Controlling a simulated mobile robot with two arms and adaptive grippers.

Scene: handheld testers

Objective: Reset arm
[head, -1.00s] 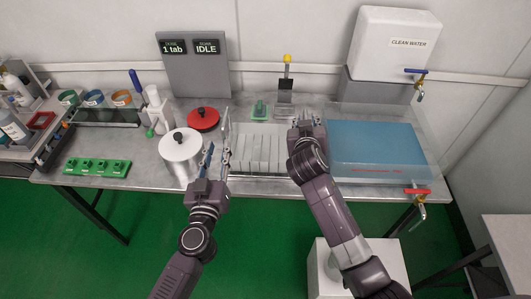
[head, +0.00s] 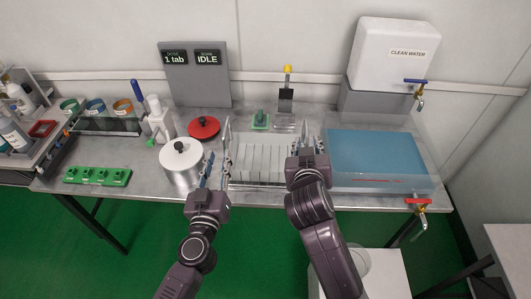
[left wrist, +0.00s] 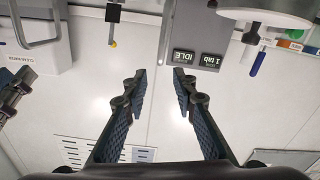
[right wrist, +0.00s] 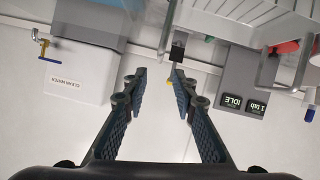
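My left gripper (head: 207,172) is in front of the table, beside the silver pot (head: 182,168). In the left wrist view its fingers (left wrist: 160,80) are spread apart with nothing between them. My right gripper (head: 306,143) is over the right side of the slotted rack (head: 261,178), left of the blue tank (head: 376,157). In the right wrist view its fingers (right wrist: 157,80) are apart and empty. Both grippers point toward the back wall.
A display panel (head: 194,80) stands at the back, reading "1 tab" and "IDLE". A clean water tank (head: 391,55) stands back right. A white box (head: 375,275) stands below the right arm.

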